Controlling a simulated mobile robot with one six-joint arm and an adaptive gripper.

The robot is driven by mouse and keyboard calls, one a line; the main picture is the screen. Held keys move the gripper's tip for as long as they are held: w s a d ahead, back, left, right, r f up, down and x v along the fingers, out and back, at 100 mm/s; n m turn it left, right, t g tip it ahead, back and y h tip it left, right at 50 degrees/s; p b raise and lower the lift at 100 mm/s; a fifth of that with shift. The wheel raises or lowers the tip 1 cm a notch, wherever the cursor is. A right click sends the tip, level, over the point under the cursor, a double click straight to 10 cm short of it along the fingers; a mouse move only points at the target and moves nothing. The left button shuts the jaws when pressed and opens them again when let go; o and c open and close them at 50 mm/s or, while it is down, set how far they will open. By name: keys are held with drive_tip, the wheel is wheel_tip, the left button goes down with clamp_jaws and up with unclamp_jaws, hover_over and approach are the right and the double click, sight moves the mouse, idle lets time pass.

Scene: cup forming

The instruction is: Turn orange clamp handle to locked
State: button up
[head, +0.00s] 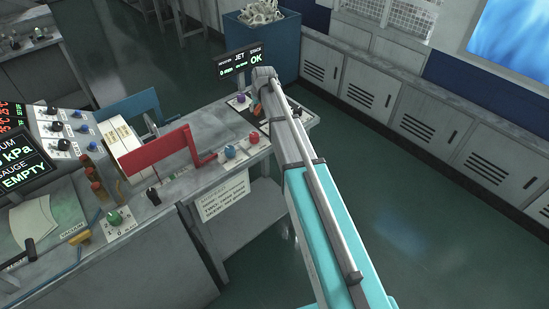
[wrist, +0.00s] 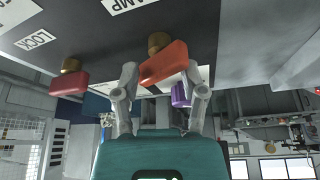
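In the wrist view the orange clamp handle (wrist: 165,62) is a short slanted block with a brass-coloured knob beside it, on a dark panel at the top of the picture. My gripper (wrist: 162,72) has its fingers apart, one on each side of the orange handle. The gaps are very small, and I cannot tell whether either finger touches it. A white LOCK label (wrist: 38,38) and a partly cut-off label ending in "AMP" (wrist: 122,4) show on the panel. In the head view a bit of orange (head: 257,110) shows beside my arm, which hides my fingers and most of the panel.
A red handle (wrist: 70,81) with its own knob is left of the orange one in the wrist view. In the head view a display (head: 238,65) reads OK behind the bench, and a red frame (head: 160,150) stands to the left.

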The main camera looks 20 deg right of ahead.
drive_tip(key=shift+n+y, duration=0.5)
drive_tip(key=shift+n, duration=0.9)
drive_tip(key=shift+r, duration=0.25)
drive_tip(key=w+p+v, duration=0.1)
drive_tip(key=p+v, duration=1.2)
drive_tip(key=v, duration=0.1)
drive_tip(key=s+a+f+m+g+b, duration=0.1)
drive_tip(key=s+f+b, duration=0.2)
drive_tip(key=s, duration=0.5)
drive_tip(key=s+a+f+m+g+h+b, duration=0.1)
drive_tip(key=s+f+b, duration=0.2)
drive_tip(key=s, duration=0.6)
drive_tip(key=s+a+f+m+g+b, duration=0.1)
drive_tip(key=s+f+g+b, duration=0.1)
drive_tip(key=s+f, duration=0.3)
drive_tip(key=s+b, duration=0.1)
drive_tip(key=s, duration=0.2)
drive_tip(key=shift+s+a+f+m+b, duration=0.2)
drive_tip(key=shift+s+m+b, duration=0.1)
drive_tip(key=shift+m+b, duration=0.1)
drive_tip(key=shift+m+g+h, duration=0.3)
drive_tip(key=shift+m+h, duration=0.1)
drive_tip(key=shift+m, duration=0.1)
drive_tip(key=s, duration=0.5)
drive_tip(key=shift+s+a, duration=0.1)
drive_tip(key=shift+o, duration=0.3)
